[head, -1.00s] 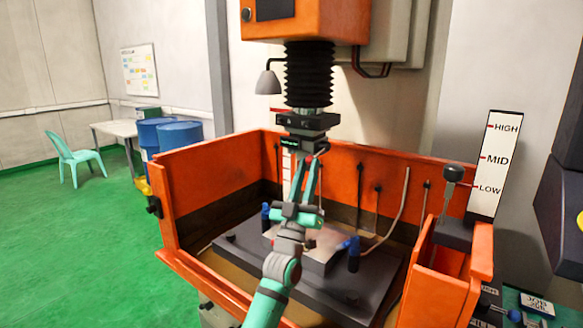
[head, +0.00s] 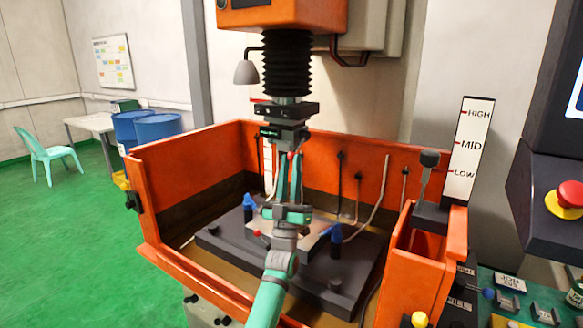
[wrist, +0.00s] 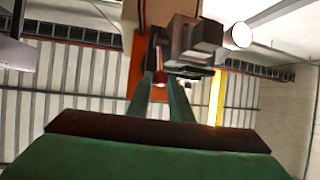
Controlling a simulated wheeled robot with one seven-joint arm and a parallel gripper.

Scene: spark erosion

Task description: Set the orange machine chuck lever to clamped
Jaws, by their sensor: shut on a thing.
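The orange machine's chuck (head: 286,112) is a dark block under the black bellows in the head view. Its lever shows only as a small red knob (head: 291,155) below the chuck; the rest of the lever is hard to make out. My gripper (head: 290,160) reaches up from below with its teal fingers and is shut on the lever at the knob. In the wrist view the red knob (wrist: 160,78) lies between the tips of my two fingers, with the dark chuck parts above it. I cannot read the lever's setting from these frames.
The orange tank (head: 180,160) surrounds a dark worktable (head: 320,275) with blue-topped clamps (head: 335,238). A grey lamp (head: 246,72) hangs left of the bellows. A level post with a black knob (head: 429,160) and a panel with a red button (head: 570,194) stand right.

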